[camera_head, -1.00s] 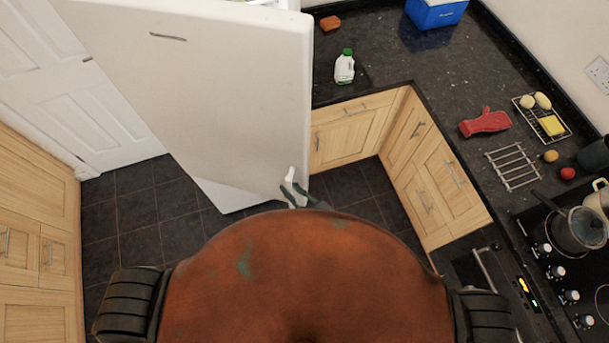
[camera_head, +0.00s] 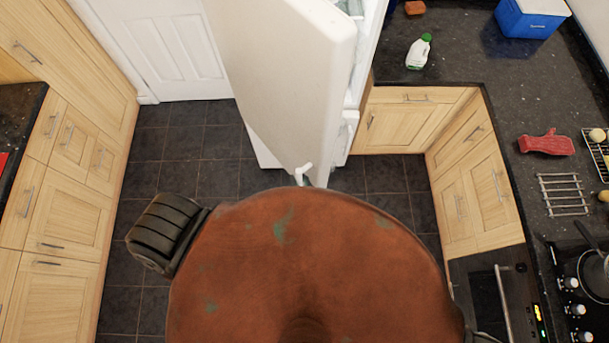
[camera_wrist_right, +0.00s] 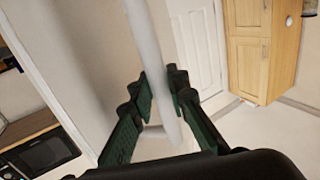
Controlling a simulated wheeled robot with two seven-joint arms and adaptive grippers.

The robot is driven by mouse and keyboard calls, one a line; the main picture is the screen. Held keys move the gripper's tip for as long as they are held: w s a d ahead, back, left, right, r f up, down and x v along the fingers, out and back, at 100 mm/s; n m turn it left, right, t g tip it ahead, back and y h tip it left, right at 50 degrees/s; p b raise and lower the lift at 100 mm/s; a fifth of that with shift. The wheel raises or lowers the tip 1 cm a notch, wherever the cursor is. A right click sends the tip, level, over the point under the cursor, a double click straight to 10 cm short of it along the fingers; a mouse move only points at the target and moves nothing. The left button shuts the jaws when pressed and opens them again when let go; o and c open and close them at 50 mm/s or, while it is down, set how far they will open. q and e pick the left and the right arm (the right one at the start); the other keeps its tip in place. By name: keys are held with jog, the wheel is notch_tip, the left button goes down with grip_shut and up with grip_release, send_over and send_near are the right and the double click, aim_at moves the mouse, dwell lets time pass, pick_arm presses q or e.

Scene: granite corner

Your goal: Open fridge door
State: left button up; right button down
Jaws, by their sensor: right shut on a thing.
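The white fridge door (camera_head: 285,75) stands partly open in the head view, swung out from the fridge body (camera_head: 368,60), with part of the interior showing at its right. A white bar handle (camera_head: 304,170) shows at the door's lower near edge. In the right wrist view the handle (camera_wrist_right: 163,80) runs between the green fingers of my right gripper (camera_wrist_right: 165,95), which is shut on it. In the head view my own orange body hides most of the right gripper. My left gripper is not in view.
A counter (camera_head: 470,110) at the right holds a milk bottle (camera_head: 419,51), a blue cooler box (camera_head: 532,17), a red mitt (camera_head: 546,142) and a wire rack (camera_head: 562,194). Wooden cabinets (camera_head: 70,170) line the left. Dark tiled floor (camera_head: 190,150) is clear around the door.

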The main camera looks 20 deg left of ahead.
jog(key=shift+s, duration=0.1)
dwell(0.3)
jog(key=c, duration=1.9)
grip_release()
jog(key=v, duration=1.2)
